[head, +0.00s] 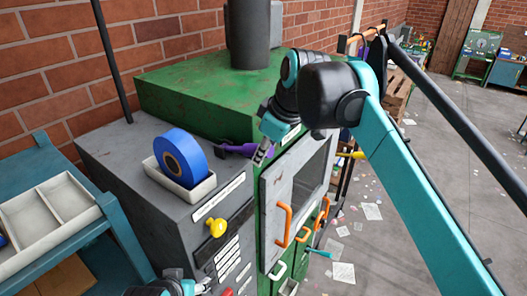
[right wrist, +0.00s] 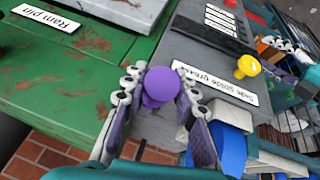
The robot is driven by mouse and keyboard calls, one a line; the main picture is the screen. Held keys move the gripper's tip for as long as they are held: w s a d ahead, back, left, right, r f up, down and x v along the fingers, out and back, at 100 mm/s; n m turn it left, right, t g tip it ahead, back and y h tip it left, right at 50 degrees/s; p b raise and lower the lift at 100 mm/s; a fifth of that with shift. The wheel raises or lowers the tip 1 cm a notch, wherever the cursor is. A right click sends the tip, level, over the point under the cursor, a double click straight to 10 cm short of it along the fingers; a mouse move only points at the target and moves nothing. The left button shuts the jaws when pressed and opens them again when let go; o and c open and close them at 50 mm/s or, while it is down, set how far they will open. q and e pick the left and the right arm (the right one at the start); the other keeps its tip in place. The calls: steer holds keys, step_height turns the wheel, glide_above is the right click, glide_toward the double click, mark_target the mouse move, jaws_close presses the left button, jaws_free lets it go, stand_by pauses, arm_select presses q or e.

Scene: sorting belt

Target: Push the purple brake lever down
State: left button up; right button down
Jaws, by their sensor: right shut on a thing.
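The purple brake lever (head: 233,149) sticks out near the seam between the grey cabinet and the green machine, and looks roughly level in the head view. Its round purple knob (right wrist: 160,84) shows in the right wrist view. My right gripper (head: 263,152) is at the lever's end; in the right wrist view its two fingers (right wrist: 160,90) lie on either side of the knob, shut on it. The lever's shaft is mostly hidden in the wrist view. Part of my left gripper (head: 182,287) shows at the bottom edge of the head view; its fingers are unclear.
A blue tape roll (head: 181,158) sits in a white tray (head: 186,190) on the grey cabinet (head: 120,150), close to the lever. A yellow knob (head: 216,227) and orange handles (head: 283,225) stick out in front. A teal shelf with a divided tray (head: 45,215) stands left.

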steer(key=shift+w+a+f+m+t+y+b, duration=0.1)
steer(key=shift+f+t+y+b, duration=0.9)
steer(key=shift+f+b, duration=0.95)
steer(key=shift+a+f+m+t+y+b, duration=0.1)
steer(key=shift+f+t+y+b, duration=0.65)
steer(key=shift+f+y+b, duration=1.2)
steer(key=shift+w+f+m+t+y+b, duration=0.1)
steer(key=shift+f+t+y+b, duration=0.35)
steer(key=shift+f+t+b, duration=1.45)
steer(key=shift+s+r+g+b, duration=0.1)
steer(key=shift+r+g+b, duration=0.5)
steer(key=shift+g, duration=0.45)
steer(key=c, duration=1.2)
jaws_free()
steer(key=shift+f, duration=0.1)
steer(key=v, duration=1.1)
steer(key=shift+s+d, duration=0.25)
steer(key=shift+s, duration=0.05)
